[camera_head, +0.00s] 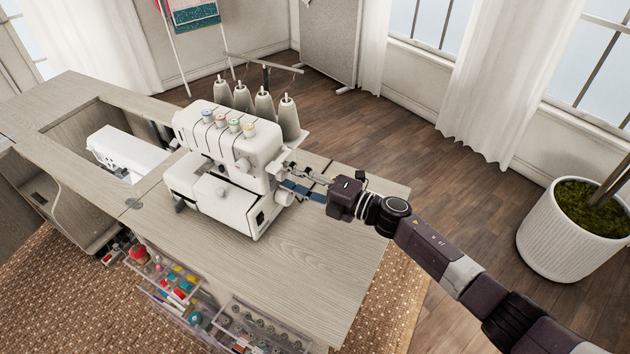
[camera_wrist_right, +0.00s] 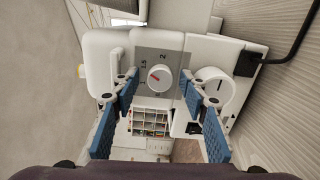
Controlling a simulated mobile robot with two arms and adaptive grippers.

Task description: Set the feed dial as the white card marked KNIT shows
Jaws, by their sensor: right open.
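The white serger (camera_head: 225,165) stands on the wooden cabinet top. In the right wrist view a round white dial (camera_wrist_right: 160,78) sits on a grey scale plate (camera_wrist_right: 176,62) with small numerals, a "2" among them. A small red mark shows on the dial's left part; its exact setting is too small to read. My right gripper (camera_head: 292,187) is open beside the serger's right side. In the wrist view its blue fingers (camera_wrist_right: 158,82) appear either side of the dial, with gaps and no visible contact. I cannot make out a card marked KNIT. My left gripper is out of view.
A larger white knob (camera_wrist_right: 214,87) is close to the dial, beyond the right-hand finger. Thread cones (camera_head: 264,105) stand behind the serger. A second white machine (camera_head: 128,152) sits in the cabinet opening. Clear drawers (camera_head: 170,285) hold notions in front. The cabinet top (camera_head: 310,265) in front is clear.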

